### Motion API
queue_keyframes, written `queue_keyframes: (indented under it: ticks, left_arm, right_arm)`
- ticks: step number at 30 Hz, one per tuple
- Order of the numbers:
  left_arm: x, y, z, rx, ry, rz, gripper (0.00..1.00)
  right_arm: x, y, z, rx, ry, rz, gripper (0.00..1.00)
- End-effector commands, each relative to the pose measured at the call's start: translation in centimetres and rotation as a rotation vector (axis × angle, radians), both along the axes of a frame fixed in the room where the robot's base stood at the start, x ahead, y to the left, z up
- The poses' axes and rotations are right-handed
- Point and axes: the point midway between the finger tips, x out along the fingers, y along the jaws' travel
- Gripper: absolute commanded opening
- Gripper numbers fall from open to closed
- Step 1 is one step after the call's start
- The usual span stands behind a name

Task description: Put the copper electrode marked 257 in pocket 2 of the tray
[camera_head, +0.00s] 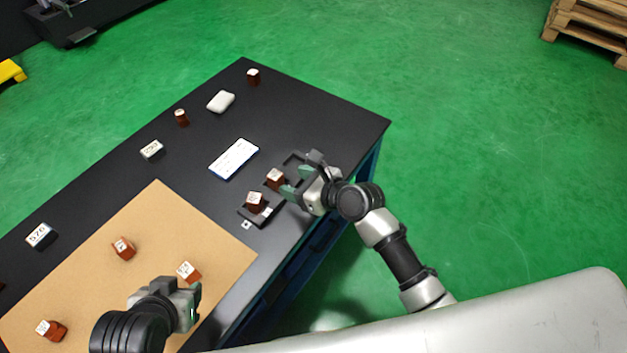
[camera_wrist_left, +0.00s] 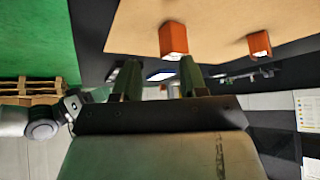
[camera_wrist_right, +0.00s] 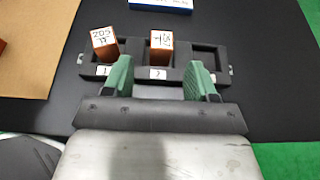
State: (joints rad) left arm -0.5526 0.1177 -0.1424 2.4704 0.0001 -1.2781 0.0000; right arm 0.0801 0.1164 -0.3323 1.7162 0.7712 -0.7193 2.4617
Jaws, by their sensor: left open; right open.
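The black tray (camera_wrist_right: 185,55) shows in the right wrist view with its pockets in a row. A copper electrode (camera_wrist_right: 161,46) stands in pocket 2; its sideways label seems to read 257. Another electrode, marked 205 (camera_wrist_right: 104,44), stands in pocket 1, and the right-hand pocket (camera_wrist_right: 207,60) is empty. In the head view both electrodes (camera_head: 275,178) (camera_head: 255,201) stand in the tray. My right gripper (camera_wrist_right: 162,82) is open and empty, its fingers at the tray's near side, apart from the pocket 2 electrode. My left gripper (camera_wrist_left: 160,80) is open and empty by the tan mat.
Several electrodes (camera_head: 123,248) (camera_head: 188,271) (camera_head: 50,330) stand on the tan mat (camera_head: 160,215). Labelled blocks (camera_head: 40,235) (camera_head: 151,149), a blue-edged card (camera_head: 233,158), a white object (camera_head: 220,101) and more electrodes (camera_head: 181,117) (camera_head: 253,76) are on the black table. Its far right end is clear.

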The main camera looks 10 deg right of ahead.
Motion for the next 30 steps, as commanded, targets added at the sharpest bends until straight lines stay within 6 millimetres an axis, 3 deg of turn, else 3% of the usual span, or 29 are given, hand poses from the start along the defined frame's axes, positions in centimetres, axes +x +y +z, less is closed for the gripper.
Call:
queue_keyframes:
  ticks: [9,20,25,30]
  left_arm:
    - [-4.3,1.4,-0.6,0.056,0.268,0.022,0.43]
    - [-5.1,1.7,-0.8,0.065,0.315,0.026,0.43]
    - [-5.1,1.7,-0.8,0.065,0.314,0.026,0.43]
    - [-5.0,1.7,-0.8,0.064,0.313,0.026,0.43]
  right_arm:
    - [-2.5,-2.6,1.7,0.0,-0.002,-0.001,0.57]
    - [-3.2,-3.1,1.9,-0.014,-0.011,0.007,0.57]
    - [-5.1,-3.4,1.2,-0.208,-0.113,0.11,0.57]
    - [-9.0,-4.7,0.1,-0.596,-0.309,0.351,0.57]
